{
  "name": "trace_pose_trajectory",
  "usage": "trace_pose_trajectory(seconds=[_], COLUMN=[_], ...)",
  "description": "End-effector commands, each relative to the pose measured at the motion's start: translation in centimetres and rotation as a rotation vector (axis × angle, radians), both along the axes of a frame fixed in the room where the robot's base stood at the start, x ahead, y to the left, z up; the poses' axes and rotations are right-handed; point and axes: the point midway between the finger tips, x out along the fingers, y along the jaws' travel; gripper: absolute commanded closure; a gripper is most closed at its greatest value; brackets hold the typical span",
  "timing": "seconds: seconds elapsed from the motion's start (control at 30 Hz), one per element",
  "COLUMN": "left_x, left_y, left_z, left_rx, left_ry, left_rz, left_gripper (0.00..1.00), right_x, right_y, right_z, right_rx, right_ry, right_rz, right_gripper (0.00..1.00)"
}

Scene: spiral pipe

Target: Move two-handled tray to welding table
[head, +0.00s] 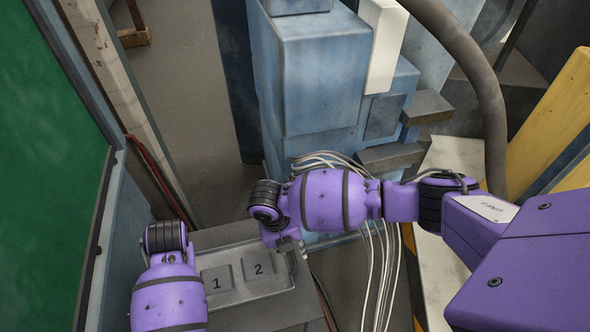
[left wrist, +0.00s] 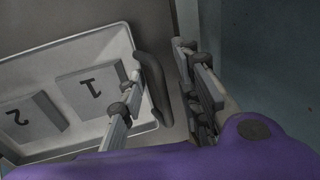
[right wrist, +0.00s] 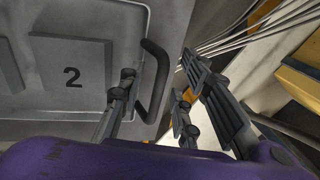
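The grey two-handled tray (head: 240,294) holds two grey blocks, block 1 (head: 217,279) and block 2 (head: 258,266). In the left wrist view, one dark tray handle (left wrist: 153,85) lies between the spread fingers of my left gripper (left wrist: 160,62). In the right wrist view, the other handle (right wrist: 154,85) lies between the spread fingers of my right gripper (right wrist: 158,64). Both grippers look open, with gaps beside the handles. In the head view, my right gripper (head: 292,246) is at the tray's right end; my left fingertips are mostly hidden. I cannot identify the welding table.
The tray rests on a grey stand (head: 268,318). A blue machine (head: 318,80) stands just behind, with pale cables (head: 372,285) hanging at the right. A green panel (head: 45,150) borders the left. Yellow beams (head: 548,125) are at the right. Grey floor (head: 190,85) shows at upper left.

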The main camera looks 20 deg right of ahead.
Motion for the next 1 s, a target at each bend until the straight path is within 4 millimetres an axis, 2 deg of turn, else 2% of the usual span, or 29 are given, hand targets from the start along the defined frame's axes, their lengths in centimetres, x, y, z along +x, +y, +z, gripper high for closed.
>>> trace_pose_trajectory(seconds=[0.23,0.5,1.0], left_x=[0.01,0.02,0.03], left_y=[0.03,0.02,0.00], left_z=[-0.04,-0.01,0.02], left_rx=[0.000,0.000,0.000], left_ry=[0.000,0.000,-0.001], left_rz=[0.001,0.001,0.001], left_gripper=[0.69,1.00,1.00], right_x=[0.35,0.36,0.37], right_y=[0.15,0.16,0.15], right_z=[0.23,0.24,0.27], right_rx=[0.001,0.001,0.001], right_ry=[-0.007,-0.007,-0.007], right_rz=[0.002,0.002,0.002], right_gripper=[0.69,1.00,1.00])
